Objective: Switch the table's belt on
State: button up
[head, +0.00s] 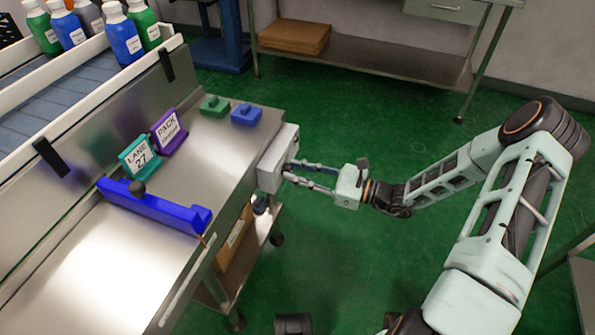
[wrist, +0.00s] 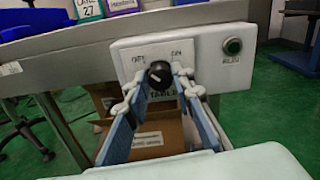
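A pale control box (wrist: 205,58) is fixed to the table's edge. It carries a black rotary knob (wrist: 159,73) between the labels OFF on the left and ON on the right. The knob's pale mark seems to lean toward OFF. In the head view the control box (head: 279,157) sits at the table's right end; its knob face is turned away. My gripper (wrist: 158,76) is open, with one finger on each side of the knob and small gaps showing. In the head view my gripper (head: 287,172) reaches the box from the right.
A cardboard box (wrist: 155,137) is below. On the table are a blue bar (head: 150,206), a LANE 27 sign (head: 138,157), a purple PACK sign (head: 168,131) and green and blue blocks. The floor at right is open.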

grip_shut()
